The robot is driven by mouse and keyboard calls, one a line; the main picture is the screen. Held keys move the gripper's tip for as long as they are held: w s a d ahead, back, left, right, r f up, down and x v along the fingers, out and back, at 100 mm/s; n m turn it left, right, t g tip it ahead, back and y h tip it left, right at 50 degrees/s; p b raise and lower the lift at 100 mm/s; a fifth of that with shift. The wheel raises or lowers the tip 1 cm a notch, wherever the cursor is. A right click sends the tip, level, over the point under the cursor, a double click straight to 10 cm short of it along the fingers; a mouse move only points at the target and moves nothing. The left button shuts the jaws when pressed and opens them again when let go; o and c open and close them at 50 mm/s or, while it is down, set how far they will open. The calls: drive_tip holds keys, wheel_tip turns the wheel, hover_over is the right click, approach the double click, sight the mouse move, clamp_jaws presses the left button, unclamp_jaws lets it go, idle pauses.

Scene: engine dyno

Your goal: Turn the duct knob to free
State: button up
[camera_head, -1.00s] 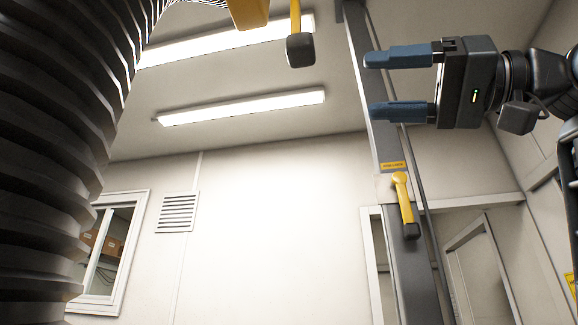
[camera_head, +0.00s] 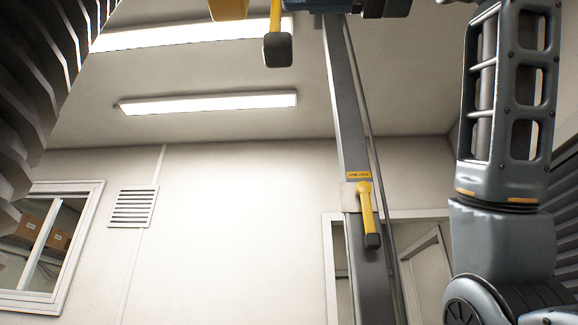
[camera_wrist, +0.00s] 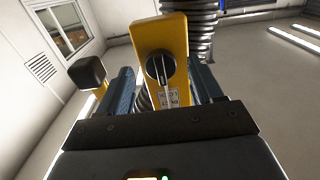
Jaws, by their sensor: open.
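The duct knob (camera_wrist: 160,67) is a dark round dial with a pale pointer bar, on the face of a yellow housing (camera_wrist: 172,33) in the wrist view. The bar lies roughly upright in that view. A small white label (camera_wrist: 170,97) sits below the knob, its print too small to read surely. My gripper (camera_wrist: 162,70) is open, with one blue finger on each side of the housing and knob. I cannot tell whether either finger touches. In the head view only part of my gripper and the housing (camera_head: 228,8) show at the top edge; the knob is hidden there.
A yellow handle with a black end (camera_head: 277,48) hangs beside the housing; its black end (camera_wrist: 87,73) is left of my left finger in the wrist view. A ribbed duct (camera_head: 30,90) fills the left. A grey post (camera_head: 345,110) carries a yellow lever (camera_head: 367,208).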

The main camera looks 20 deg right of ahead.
drive_tip(key=shift+x, duration=0.95)
drive_tip(key=c, duration=1)
drive_tip(key=shift+c, duration=0.2)
